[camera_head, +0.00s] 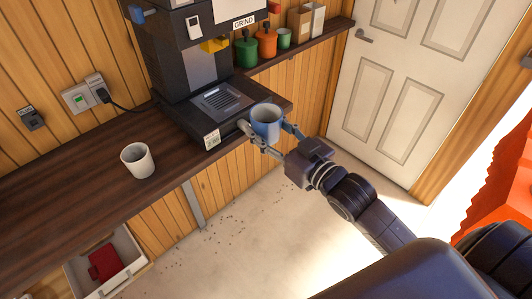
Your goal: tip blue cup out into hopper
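The blue cup (266,126) is upright at the front right edge of the dark grinder's base. My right gripper (268,133), reaching in from the lower right, has one finger on each side of the cup and is shut on it. The cup overlaps the base edge in the picture and appears held in front of it. Its contents cannot be made out. The dark grinder (180,50) stands on the counter with a GRIND label near the top. Its top is cut off by the picture, and no hopper can be made out. My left gripper is not in view.
A white cup (137,160) stands on the brown counter (60,195). A shelf (327,36) holds green and orange canisters and boxes right of the grinder. An open drawer (127,279) with a red item juts out below. The floor between counter and white door (400,80) is clear except for scattered beans.

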